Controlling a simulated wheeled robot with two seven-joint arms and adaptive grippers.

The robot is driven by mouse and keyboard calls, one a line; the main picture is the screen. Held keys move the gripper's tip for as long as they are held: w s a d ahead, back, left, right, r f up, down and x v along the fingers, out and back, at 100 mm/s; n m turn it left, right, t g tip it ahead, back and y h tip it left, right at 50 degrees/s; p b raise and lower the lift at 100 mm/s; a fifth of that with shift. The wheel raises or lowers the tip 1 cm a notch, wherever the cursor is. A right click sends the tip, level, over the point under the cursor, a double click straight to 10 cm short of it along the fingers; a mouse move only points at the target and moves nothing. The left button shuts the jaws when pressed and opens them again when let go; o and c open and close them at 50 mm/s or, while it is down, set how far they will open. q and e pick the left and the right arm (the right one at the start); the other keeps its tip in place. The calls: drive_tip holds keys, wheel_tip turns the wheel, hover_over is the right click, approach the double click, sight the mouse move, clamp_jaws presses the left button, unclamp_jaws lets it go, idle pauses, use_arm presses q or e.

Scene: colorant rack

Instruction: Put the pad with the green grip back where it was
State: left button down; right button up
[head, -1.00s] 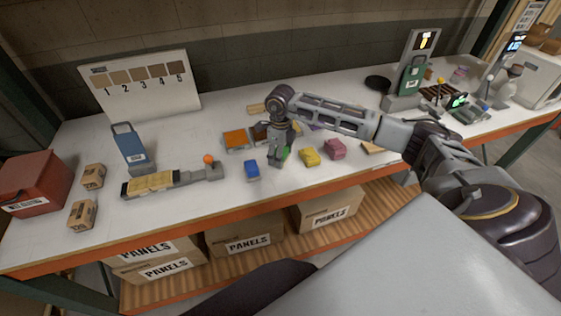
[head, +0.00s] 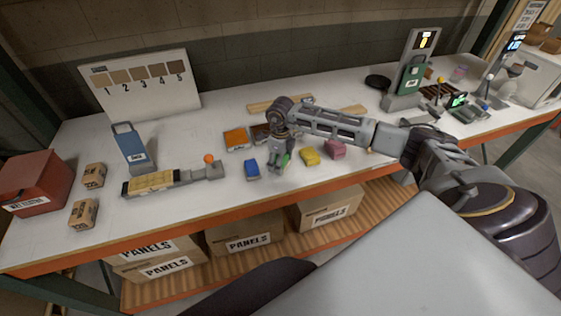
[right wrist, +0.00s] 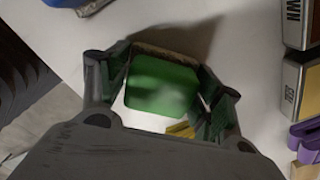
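The pad with the green grip (right wrist: 163,88) is between the two fingers of my right gripper (right wrist: 165,95). The fingers sit close against both sides of the green grip, and a brown pad edge shows beyond it. In the head view my right gripper (head: 281,166) is low over the front of the bench, with the green grip (head: 286,159) partly hidden by the fingers. The blue-grip pad (head: 252,168) is to its left. The yellow-grip pad (head: 310,156) and pink-grip pad (head: 335,149) are to its right. My left gripper is not visible.
An orange tin (head: 236,139) and a brown tin (head: 261,133) stand just behind the gripper. A grey holder with a yellow pad (head: 151,183) lies at the left. A numbered board (head: 140,88) and blue caddy (head: 129,146) stand behind it. The bench's front edge is close.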

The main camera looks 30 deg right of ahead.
drive_tip(key=shift+o, duration=1.2)
drive_tip(key=shift+r, duration=0.25)
drive_tip(key=shift+r, duration=0.4)
wheel_tip(320, 180, up, 11)
drive_tip(key=b, duration=0.2)
